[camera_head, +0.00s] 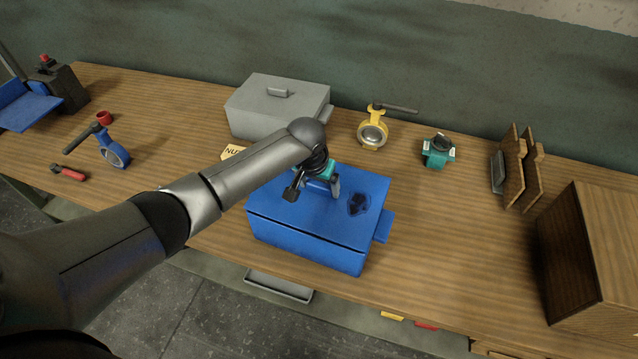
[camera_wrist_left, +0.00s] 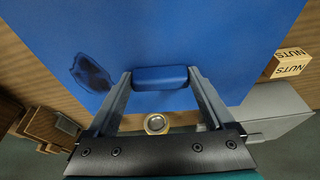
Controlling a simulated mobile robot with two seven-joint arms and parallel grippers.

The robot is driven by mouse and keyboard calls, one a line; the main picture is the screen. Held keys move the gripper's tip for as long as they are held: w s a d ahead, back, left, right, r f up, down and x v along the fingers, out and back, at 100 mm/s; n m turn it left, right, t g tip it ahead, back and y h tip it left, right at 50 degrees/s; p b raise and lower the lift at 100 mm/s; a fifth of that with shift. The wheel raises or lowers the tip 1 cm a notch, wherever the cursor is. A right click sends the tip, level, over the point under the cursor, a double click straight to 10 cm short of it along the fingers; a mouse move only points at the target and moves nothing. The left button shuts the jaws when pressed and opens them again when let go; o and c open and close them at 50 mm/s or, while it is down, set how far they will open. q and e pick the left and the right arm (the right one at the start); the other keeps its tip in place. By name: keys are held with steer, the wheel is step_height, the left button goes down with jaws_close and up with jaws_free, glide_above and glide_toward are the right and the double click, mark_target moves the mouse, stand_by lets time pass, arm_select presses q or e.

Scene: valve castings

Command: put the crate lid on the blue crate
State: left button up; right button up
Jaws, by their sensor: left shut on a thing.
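The blue crate (camera_head: 300,247) stands near the front edge of the table in the head view. The flat blue crate lid (camera_head: 290,212) lies over its top, roughly lined up with it. A thin dark line shows between lid and crate along the front; I cannot tell whether the lid rests fully on the rim. A dark stain marks the lid. My left gripper (camera_head: 313,190) is shut on the lid's handle, and the left wrist view shows the blue handle (camera_wrist_left: 160,78) between the two fingers. My arm hides part of the lid's far left. My right gripper is not in view.
A grey lidded box (camera_head: 262,112) stands behind the crate, with a NUTS block (camera_head: 233,152) beside it. A yellow valve (camera_head: 373,134) and a teal valve (camera_head: 438,151) stand at the back. A wooden rack (camera_head: 518,170) and a wooden cabinet (camera_head: 600,255) stand right. Table right of the crate is clear.

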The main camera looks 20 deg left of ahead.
arm_select(q)
steer(key=shift+f, duration=0.2)
stand_by(0.3)
steer(key=o, duration=1.3)
steer(key=p+v, duration=0.1)
steer(key=v, duration=1.4)
steer(key=shift+r, duration=0.15)
